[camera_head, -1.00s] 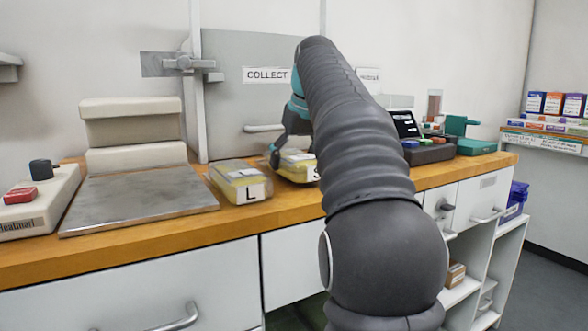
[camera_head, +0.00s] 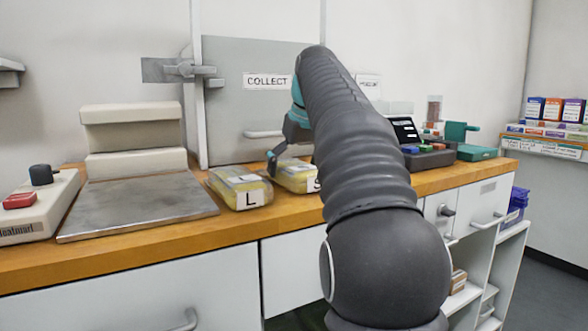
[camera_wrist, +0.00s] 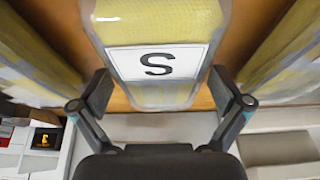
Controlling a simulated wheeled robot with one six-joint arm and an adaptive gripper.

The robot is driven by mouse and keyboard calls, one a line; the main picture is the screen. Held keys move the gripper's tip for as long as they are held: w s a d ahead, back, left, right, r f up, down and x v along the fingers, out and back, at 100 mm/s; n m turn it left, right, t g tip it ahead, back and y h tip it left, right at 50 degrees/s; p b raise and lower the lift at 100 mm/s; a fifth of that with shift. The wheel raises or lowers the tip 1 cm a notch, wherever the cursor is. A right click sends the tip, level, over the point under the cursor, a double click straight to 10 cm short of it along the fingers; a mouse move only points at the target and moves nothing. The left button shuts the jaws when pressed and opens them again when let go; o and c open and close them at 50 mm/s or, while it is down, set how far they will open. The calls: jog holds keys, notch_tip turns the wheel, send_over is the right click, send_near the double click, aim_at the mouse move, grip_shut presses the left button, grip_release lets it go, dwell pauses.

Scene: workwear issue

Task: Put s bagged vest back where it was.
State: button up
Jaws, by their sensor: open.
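The S bagged vest (camera_head: 296,176) is a clear bag with yellow inside and a white S label. It rests on the wooden counter (camera_head: 130,240), and my arm hides its right part. In the wrist view the same S bagged vest (camera_wrist: 160,25) lies label toward me between my fingers. My gripper (camera_wrist: 161,92) is open, with one finger on each side of the bag's labelled end and gaps visible. In the head view one finger of my gripper (camera_head: 272,162) shows at the bag's left side; the other is hidden.
The L bagged vest (camera_head: 240,187) lies just left of the S bag. In the wrist view yellow bags flank it at left (camera_wrist: 35,55) and right (camera_wrist: 285,55). A metal plate (camera_head: 137,205) and heat-sealer box (camera_head: 40,205) stand left. A grey COLLECT hatch (camera_head: 235,110) is behind.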

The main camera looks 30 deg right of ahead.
jog(key=p+v, duration=0.4)
jog(key=v, duration=0.8)
jog(key=shift+w, duration=0.1)
dwell(1.9)
